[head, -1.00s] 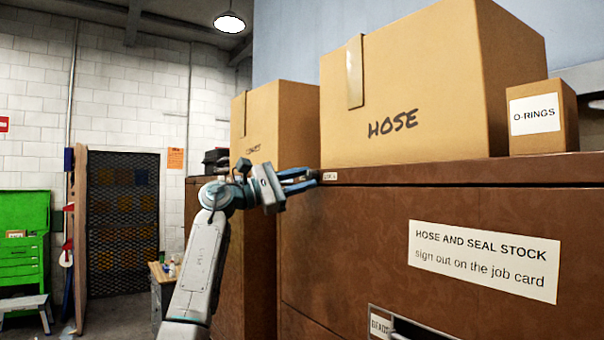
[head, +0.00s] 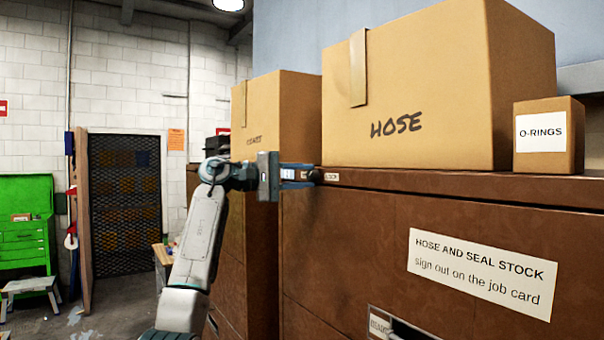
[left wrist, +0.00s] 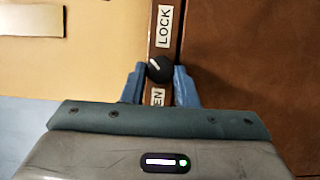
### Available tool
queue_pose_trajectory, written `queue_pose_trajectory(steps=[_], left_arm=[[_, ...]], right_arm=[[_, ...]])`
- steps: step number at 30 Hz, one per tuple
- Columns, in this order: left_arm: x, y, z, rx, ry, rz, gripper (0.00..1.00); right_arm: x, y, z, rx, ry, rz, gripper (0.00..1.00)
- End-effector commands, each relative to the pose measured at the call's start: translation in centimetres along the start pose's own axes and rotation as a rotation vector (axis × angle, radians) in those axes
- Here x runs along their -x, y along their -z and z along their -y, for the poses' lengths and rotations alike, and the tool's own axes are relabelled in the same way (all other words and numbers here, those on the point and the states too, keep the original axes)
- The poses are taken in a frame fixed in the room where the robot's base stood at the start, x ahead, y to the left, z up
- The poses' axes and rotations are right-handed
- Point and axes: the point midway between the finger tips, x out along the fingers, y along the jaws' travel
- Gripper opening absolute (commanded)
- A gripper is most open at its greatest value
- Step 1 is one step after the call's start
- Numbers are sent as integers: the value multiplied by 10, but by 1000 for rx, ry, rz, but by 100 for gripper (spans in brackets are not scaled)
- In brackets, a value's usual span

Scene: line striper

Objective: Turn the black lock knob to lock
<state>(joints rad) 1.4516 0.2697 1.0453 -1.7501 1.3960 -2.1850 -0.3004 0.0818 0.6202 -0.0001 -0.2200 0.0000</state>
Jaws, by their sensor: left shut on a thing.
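The black lock knob (left wrist: 159,69) is small and round with a white pointer mark on its face. It sits on the brown cabinet's top edge strip, between a LOCK label (left wrist: 164,25) and a partly covered label ending in EN (left wrist: 157,97). In the left wrist view the pointer mark slants toward the upper left. My left gripper (left wrist: 159,76) is shut on the knob, with one blue finger on each side. In the head view the knob (head: 315,175) shows dark at the fingertips of my left gripper (head: 308,174). My right gripper is not in view.
A HOSE carton (head: 440,95), another carton (head: 285,120) and an O-RINGS box (head: 550,140) stand on the brown cabinet (head: 350,250). The HOSE carton is close behind the knob. Open floor lies at the left, before a green tool chest (head: 25,235).

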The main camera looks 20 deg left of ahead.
Motion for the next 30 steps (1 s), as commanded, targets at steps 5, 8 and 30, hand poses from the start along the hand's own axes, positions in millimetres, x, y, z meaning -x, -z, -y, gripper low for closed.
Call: queue_pose_trajectory(steps=[5, 8, 30], left_arm=[[0, 0, 1, -19, 11, 0, 4], [0, 0, 2, -22, 12, 0, 4], [4, 0, 2, -21, 10, -1, 48]], right_arm=[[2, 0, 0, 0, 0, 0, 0], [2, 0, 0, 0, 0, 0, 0], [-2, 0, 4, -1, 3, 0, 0]])
